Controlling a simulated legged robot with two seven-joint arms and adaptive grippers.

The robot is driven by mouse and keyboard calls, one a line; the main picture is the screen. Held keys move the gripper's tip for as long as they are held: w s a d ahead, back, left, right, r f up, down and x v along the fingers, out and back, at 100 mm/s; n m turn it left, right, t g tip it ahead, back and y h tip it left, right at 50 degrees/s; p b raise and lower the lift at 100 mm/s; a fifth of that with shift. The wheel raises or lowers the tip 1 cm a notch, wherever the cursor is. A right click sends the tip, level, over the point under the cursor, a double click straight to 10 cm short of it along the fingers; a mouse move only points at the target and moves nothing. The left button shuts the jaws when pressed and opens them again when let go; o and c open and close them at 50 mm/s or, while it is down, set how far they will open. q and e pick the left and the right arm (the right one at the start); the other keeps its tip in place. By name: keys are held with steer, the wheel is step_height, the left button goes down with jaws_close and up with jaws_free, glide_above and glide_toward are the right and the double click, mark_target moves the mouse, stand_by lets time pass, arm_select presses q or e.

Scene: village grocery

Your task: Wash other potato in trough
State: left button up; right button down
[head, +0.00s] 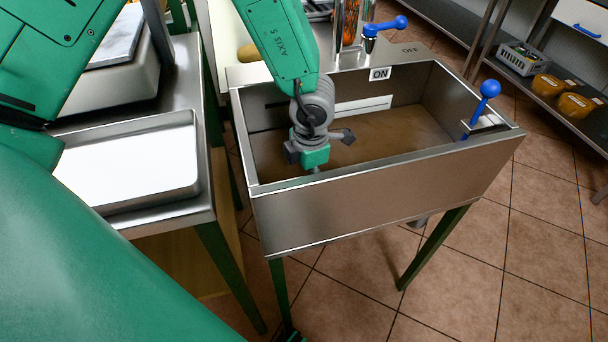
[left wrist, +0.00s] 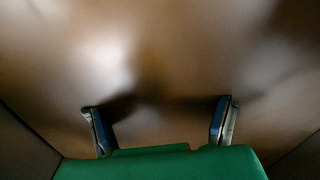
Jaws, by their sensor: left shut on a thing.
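My left gripper (head: 314,160) reaches down into the steel trough (head: 370,195), close behind its front wall, which hides the fingertips in the head view. In the left wrist view my left gripper (left wrist: 163,122) has its two fingers apart above a brown surface. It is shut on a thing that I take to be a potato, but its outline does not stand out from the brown. Another tan potato-like thing (head: 250,52) lies outside the trough, at its back left corner. My right gripper is not in view.
A blue tap lever (head: 388,26) stands at the trough's back, by an ON label (head: 380,73). A blue-knobbed lever (head: 489,89) stands at its right end. A metal tray (head: 130,170) sits on the counter at left. Shelves hold a crate (head: 522,58) at right.

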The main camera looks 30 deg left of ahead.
arm_select(q)
steer(key=w+d+p, duration=0.2)
steer(key=w+d, duration=0.2)
steer(key=w, duration=0.1)
steer(key=shift+d+p, duration=0.2)
steer(key=shift+p, duration=0.15)
steer(key=shift+a, duration=0.1)
steer(key=shift+s+a, duration=0.25)
steer(key=shift+s, duration=0.05)
steer(key=shift+s+a+p, duration=0.25)
steer(key=shift+s+a, duration=0.75)
steer(key=shift+s, duration=0.2)
steer(key=shift+s+a+p, duration=0.2)
steer(key=shift+s+a, duration=0.8)
steer(key=shift+s, duration=0.2)
